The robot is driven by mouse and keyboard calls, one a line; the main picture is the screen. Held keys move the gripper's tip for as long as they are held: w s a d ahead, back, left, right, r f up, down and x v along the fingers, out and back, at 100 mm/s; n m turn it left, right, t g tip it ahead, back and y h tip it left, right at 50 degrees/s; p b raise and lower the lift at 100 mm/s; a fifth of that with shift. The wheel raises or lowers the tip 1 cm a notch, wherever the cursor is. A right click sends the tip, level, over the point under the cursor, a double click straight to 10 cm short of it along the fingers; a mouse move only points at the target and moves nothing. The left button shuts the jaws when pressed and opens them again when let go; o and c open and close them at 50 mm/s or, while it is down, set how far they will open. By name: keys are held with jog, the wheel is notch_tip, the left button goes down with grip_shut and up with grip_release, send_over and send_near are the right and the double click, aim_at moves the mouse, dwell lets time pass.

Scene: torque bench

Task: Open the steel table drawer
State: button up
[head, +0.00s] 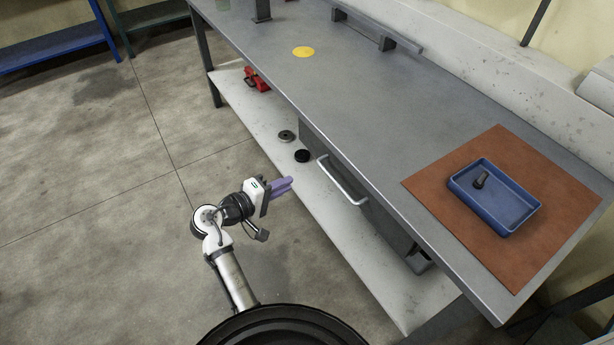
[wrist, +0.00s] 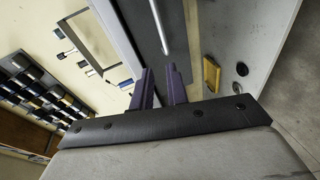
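The steel table (head: 390,110) has a grey drawer (head: 322,146) under its top, with a pale bar handle (head: 342,180). The drawer looks shut, its front lying under the table's edge. My gripper (head: 290,185) is in front of the drawer, to the left of the handle in the head view and apart from it. Its purple fingers point toward the drawer. In the wrist view the fingers (wrist: 160,72) stand apart with an empty gap between them. The handle (wrist: 161,25) also shows there, beyond the fingertips.
A lower shelf (head: 345,240) holds a red tool (head: 256,80) and dark discs (head: 302,156). On the tabletop are a yellow disc (head: 303,52) and a brown mat (head: 425,187) with a blue tray (head: 507,222) holding a dark part. The floor (head: 120,200) at left is clear.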

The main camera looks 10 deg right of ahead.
aim_at(333, 181)
jog(key=d+f+p, duration=0.1)
jog(key=d, duration=0.4)
jog(key=w+d+f+g+p, duration=0.1)
jog(key=d, duration=0.3)
jog(key=w+d+f+g+h+p, duration=0.1)
jog(key=d+f, duration=0.1)
jog(key=d, duration=0.3)
jog(key=shift+w+d+f+m, duration=0.1)
jog(key=shift+d+m, duration=0.2)
jog(key=shift+m, duration=0.1)
grip_shut()
